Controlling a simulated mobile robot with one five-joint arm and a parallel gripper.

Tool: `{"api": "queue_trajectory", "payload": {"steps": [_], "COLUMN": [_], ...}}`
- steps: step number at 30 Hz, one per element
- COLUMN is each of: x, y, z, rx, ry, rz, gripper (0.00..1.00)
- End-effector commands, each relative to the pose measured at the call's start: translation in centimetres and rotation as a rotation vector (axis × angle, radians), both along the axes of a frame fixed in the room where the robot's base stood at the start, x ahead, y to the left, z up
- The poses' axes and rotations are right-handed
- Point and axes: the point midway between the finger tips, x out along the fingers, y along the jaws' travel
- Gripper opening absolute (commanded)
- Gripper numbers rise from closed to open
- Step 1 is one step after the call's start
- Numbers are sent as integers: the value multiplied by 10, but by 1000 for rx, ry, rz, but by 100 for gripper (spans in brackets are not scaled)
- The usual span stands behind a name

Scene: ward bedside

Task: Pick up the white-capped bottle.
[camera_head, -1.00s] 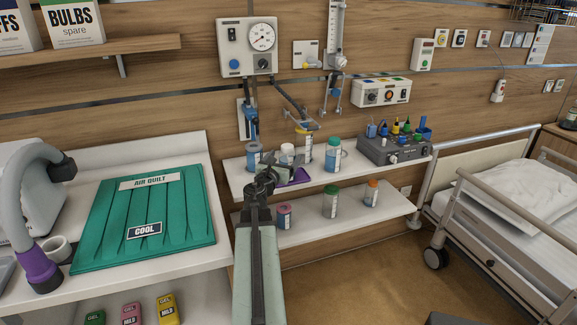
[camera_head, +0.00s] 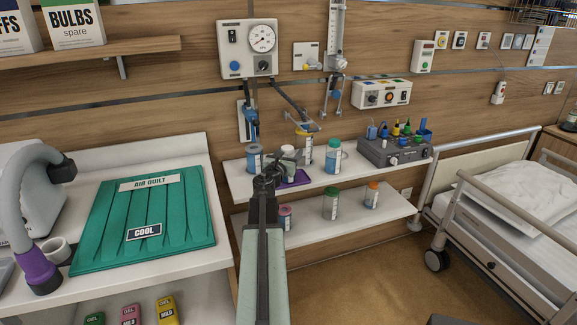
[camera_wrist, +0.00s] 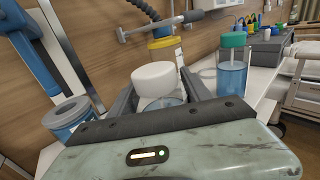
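The white-capped bottle (camera_wrist: 154,76) stands upright in the wrist view, its clear body holding bluish liquid and its lower part hidden by my gripper's body. In the head view the bottle (camera_head: 289,153) is on the upper shelf, partly covered by my gripper (camera_head: 272,170). In the wrist view my gripper (camera_wrist: 158,92) is open, with one dark finger on each side of the bottle. Whether either finger touches it I cannot tell.
A blue container (camera_wrist: 70,116) stands to the left. A green-capped bottle (camera_wrist: 232,68) stands to the right, and a yellow-topped one (camera_wrist: 163,43) behind. A purple tray (camera_head: 298,178) lies on the upper shelf (camera_head: 240,181). Several capped bottles stand on the lower shelf (camera_head: 300,232).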

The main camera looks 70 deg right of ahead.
Motion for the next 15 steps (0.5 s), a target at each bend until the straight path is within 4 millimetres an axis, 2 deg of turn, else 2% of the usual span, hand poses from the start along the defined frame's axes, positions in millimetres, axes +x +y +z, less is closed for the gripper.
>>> {"api": "queue_trajectory", "payload": {"steps": [9, 15], "x": [0, -1], "y": [0, 0], "z": [3, 28], "rx": [0, 0], "ry": [0, 0], "rz": [0, -1], "gripper": [0, 0]}}
